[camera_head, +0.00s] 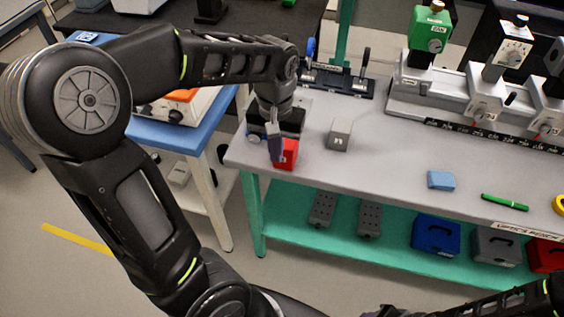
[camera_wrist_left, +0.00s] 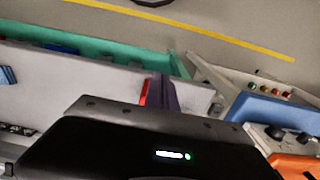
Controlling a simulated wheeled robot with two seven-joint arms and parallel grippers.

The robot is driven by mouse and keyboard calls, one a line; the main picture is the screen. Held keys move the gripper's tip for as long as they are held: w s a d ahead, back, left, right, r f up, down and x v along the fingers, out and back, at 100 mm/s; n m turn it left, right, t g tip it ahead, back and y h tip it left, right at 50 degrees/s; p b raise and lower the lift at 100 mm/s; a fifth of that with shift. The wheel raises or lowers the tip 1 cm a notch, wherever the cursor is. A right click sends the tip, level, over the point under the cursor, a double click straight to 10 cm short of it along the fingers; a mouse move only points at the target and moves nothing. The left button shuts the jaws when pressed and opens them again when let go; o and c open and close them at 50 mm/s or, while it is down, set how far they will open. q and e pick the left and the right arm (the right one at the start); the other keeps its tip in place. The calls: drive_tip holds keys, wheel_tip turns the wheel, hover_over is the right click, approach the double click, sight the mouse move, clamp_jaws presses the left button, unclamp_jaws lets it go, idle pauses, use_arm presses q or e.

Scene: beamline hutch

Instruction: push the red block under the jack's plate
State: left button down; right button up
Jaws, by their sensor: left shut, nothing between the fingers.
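The red block (camera_head: 288,152) stands on the grey bench near its left front corner. My left gripper (camera_head: 275,157) points down, shut and empty, directly beside the block's left side. I cannot tell whether they touch. A dark, low device (camera_head: 292,117) just behind the block appears to be the jack. My gripper and wrist hide part of it, so its plate and the gap under it are unclear. In the left wrist view, only a thin red strip of the block (camera_wrist_left: 145,92) shows beside the shut fingers (camera_wrist_left: 163,92).
A grey cube (camera_head: 340,134) stands right of the red block. A blue block (camera_head: 441,180) and a green pen (camera_head: 505,202) lie further right. A black rack (camera_head: 338,80) and a row of instruments stand behind. The bench front between the cube and the blue block is clear.

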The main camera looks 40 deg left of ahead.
sight(281, 165)
use_arm(q)
drive_tip(key=shift+s+f, duration=0.1)
drive_tip(key=w+f, duration=0.1)
drive_tip(key=f, duration=0.2)
drive_tip(key=w+f+p, duration=0.1)
drive_tip(key=f, duration=0.2)
drive_tip(key=w+a+f, duration=0.1)
drive_tip(key=f, duration=0.2)
drive_tip(key=shift+f, duration=0.35)
drive_tip(key=shift+w+a, duration=0.15)
drive_tip(key=shift+w, duration=0.3)
